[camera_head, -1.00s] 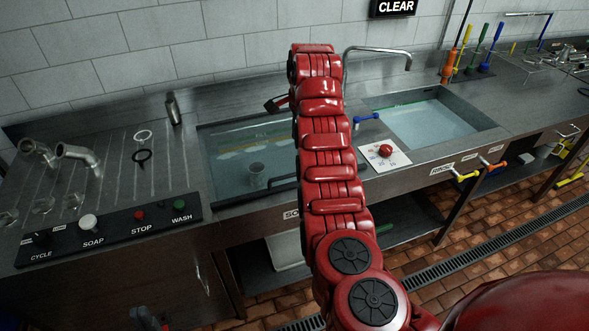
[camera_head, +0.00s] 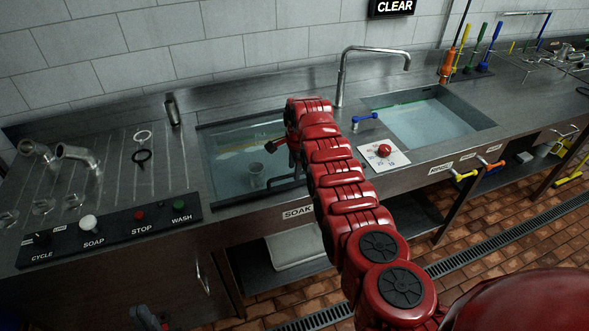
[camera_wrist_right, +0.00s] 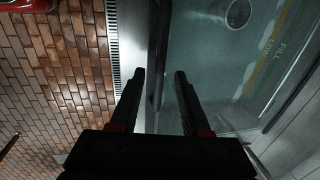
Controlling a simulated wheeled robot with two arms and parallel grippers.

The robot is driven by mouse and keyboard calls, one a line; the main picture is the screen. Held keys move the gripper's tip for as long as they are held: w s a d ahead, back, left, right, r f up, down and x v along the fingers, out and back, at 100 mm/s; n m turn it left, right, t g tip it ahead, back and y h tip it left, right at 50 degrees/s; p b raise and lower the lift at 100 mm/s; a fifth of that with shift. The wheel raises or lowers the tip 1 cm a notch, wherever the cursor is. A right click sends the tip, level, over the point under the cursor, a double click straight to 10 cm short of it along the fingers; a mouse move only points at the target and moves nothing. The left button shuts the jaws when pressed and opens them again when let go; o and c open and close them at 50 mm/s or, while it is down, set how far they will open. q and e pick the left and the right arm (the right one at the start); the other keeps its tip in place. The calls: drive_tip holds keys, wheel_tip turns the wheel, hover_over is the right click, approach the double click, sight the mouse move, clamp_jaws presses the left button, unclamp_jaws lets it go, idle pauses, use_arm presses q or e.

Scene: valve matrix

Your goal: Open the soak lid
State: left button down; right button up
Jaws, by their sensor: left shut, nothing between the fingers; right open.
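The soak sink (camera_head: 203,165) at the middle left is covered by a clear lid (camera_head: 232,170). A dark bar (camera_head: 262,187) runs along the lid's front edge, partly hidden by my right arm. A round cup-like thing shows through the lid. My right gripper (camera_head: 278,143) is over the sink's right part, mostly hidden behind its arm. In the right wrist view its fingers (camera_wrist_right: 160,73) are open, with the dark bar (camera_wrist_right: 153,95) seen between them; contact cannot be told. My left gripper (camera_head: 146,318) is low at the bottom left edge, shut and empty, away from the sink.
The control panel (camera_head: 112,229) lies left of the sink, with pipe fittings (camera_head: 78,155) behind it. A faucet (camera_head: 343,75), blue handle (camera_head: 364,117) and red-knob dial (camera_head: 384,150) stand to the right. The rinse sink (camera_head: 432,122) is beyond.

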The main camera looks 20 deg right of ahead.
drive_tip(key=shift+f, duration=0.65)
drive_tip(key=shift+w, duration=0.1)
clamp_jaws()
idle(1.1)
